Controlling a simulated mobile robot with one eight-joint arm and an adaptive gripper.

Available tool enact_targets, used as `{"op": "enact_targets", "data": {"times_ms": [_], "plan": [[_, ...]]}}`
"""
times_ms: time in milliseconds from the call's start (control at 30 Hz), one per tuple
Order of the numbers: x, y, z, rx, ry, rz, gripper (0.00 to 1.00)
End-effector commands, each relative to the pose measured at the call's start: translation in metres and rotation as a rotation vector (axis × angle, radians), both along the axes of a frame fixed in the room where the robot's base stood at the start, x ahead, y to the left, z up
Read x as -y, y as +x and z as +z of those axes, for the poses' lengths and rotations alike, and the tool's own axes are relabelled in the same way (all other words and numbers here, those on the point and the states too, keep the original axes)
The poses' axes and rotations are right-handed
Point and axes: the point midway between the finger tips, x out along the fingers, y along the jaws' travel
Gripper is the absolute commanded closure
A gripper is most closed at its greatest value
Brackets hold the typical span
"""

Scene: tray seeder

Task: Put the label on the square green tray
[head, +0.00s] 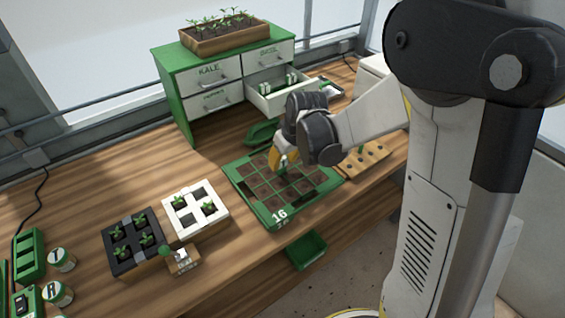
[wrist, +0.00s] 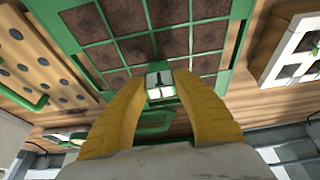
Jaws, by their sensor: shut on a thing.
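The square green tray (head: 250,205) lies on the bench, its cells filled with dark soil and "16" on its near corner. In the wrist view its green rim (wrist: 228,62) and cells fill the top. My gripper (head: 281,166) is over the far part of the tray. In the wrist view its yellow fingers (wrist: 160,82) are shut on a small white and green piece (wrist: 159,84), which looks like the label. It appears above the tray; I cannot tell whether it touches. In the head view the gripper mostly hides it.
A green cabinet (head: 172,98) with an open drawer (head: 268,104) stands behind. A wooden holed board (head: 372,157) is right of the tray. A white seedling tray (head: 195,211) and a black one (head: 133,243) lie left. A green bin (head: 306,252) is below the bench edge.

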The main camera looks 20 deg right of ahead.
Motion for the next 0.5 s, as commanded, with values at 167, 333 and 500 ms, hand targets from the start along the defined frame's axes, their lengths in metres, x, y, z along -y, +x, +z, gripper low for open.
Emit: {"op": "enact_targets", "data": {"times_ms": [167, 333, 500], "plan": [[0.0001, -0.0001, -0.0005, 0.0, 0.0, 0.0, 0.88], [0.0002, -0.0002, -0.0023, 0.0, 0.0, 0.0, 0.46], [0.0002, -0.0001, -0.0021, 0.0, 0.0, 0.0, 0.46]]}}
